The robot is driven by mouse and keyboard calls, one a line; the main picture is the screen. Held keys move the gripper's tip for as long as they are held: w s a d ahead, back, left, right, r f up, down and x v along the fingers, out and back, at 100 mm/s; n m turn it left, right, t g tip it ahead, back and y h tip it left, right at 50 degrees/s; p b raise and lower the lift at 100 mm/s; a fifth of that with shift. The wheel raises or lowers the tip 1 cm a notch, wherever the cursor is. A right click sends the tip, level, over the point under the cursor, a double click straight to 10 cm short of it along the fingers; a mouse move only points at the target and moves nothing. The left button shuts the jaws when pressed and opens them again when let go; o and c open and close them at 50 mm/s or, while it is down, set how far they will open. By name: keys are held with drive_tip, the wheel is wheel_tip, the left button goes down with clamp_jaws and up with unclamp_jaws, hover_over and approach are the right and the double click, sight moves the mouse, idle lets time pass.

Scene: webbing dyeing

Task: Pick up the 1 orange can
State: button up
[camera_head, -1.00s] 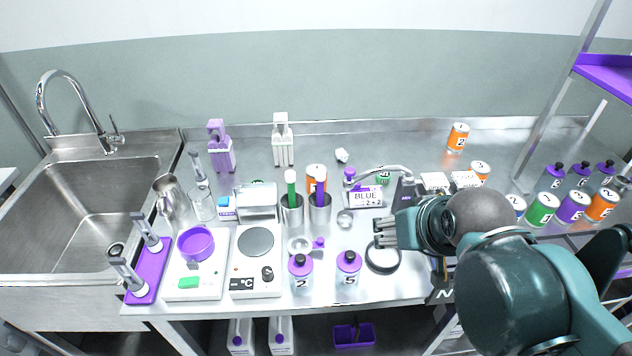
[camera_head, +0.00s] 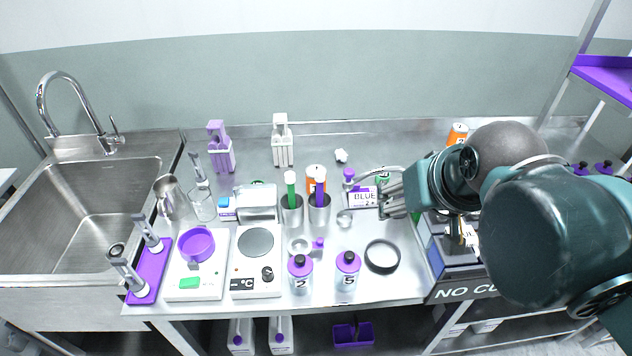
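An orange can (camera_head: 315,172) with a pale top stands behind two metal cups holding green and purple tools. Its lower part is hidden and I cannot read its number. Another orange can (camera_head: 457,132) stands at the back right, its lower part hidden by my arm; its label appears to read 2. My gripper (camera_head: 383,199) points left, in front of the right end of the BLUE sign, well right of the first can and with no can visible in it. Its finger gap is unclear.
A BLUE sign (camera_head: 362,196) and a thin curved spout (camera_head: 375,172) stand close to my gripper. Two purple-capped bottles (camera_head: 348,268) and a black ring (camera_head: 382,257) are at the front. The back middle of the table is mostly clear.

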drive_tip(key=shift+w+r+p, duration=0.7)
drive_tip(key=shift+w+p, duration=0.05)
drive_tip(key=shift+w, duration=0.3)
drive_tip(key=m+g+h+p, duration=0.35)
drive_tip(key=m+p, duration=0.55)
drive_tip(key=p, duration=0.9)
hover_over(314, 171)
drive_tip(key=s+a, duration=0.2)
drive_tip(key=s, duration=0.1)
drive_tip(key=f, duration=0.6)
drive_tip(key=shift+w+a+f, duration=0.3)
drive_tip(key=shift+a+f, duration=0.05)
drive_tip(key=shift+b+x, duration=0.4)
drive_tip(key=shift+x, duration=3)
drive_tip(key=shift+s+f, duration=0.1)
drive_tip(key=shift+s, duration=0.05)
